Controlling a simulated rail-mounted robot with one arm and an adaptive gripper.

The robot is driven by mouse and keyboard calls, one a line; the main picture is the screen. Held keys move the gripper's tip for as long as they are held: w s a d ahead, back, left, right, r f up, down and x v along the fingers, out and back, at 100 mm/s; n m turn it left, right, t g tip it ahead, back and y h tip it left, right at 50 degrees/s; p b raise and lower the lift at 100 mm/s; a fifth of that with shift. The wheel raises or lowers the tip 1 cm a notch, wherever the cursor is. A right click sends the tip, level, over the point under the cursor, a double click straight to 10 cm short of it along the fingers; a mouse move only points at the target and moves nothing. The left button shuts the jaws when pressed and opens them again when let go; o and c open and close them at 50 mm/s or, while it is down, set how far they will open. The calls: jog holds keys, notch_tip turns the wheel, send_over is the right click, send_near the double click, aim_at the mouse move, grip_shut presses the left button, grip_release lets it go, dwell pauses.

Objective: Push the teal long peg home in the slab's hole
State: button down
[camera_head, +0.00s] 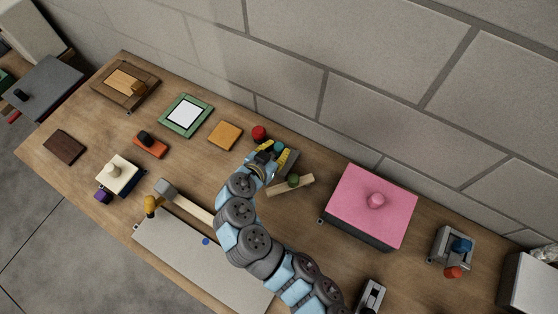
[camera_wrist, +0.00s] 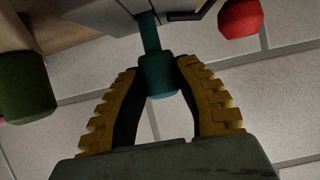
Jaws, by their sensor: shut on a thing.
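The teal long peg (camera_wrist: 158,78) has a wider head and a narrower shaft. In the wrist view its head sits between the two yellow fingers of my gripper (camera_wrist: 156,68), which is shut on it. The shaft runs up to the grey slab (camera_wrist: 110,14), with a length of it showing between head and slab; its tip is hidden. In the head view the teal head (camera_head: 279,146) shows beside my gripper (camera_head: 269,150), and the slab (camera_head: 289,159) is partly hidden by the gripper.
A red knob (camera_head: 259,132) stands behind my gripper. A wooden bar (camera_head: 275,189) with a green knob (camera_head: 293,180) lies close at the right. A pink-topped box (camera_head: 350,205) is farther right. An orange square (camera_head: 225,134) lies left. The wall is close behind.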

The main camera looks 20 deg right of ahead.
jog(key=shift+f+b, duration=0.85)
jog(key=shift+b, duration=0.05)
dwell(0.8)
jog(key=c, duration=0.8)
grip_release()
jog(key=shift+o, duration=0.2)
jog(key=shift+r, duration=0.15)
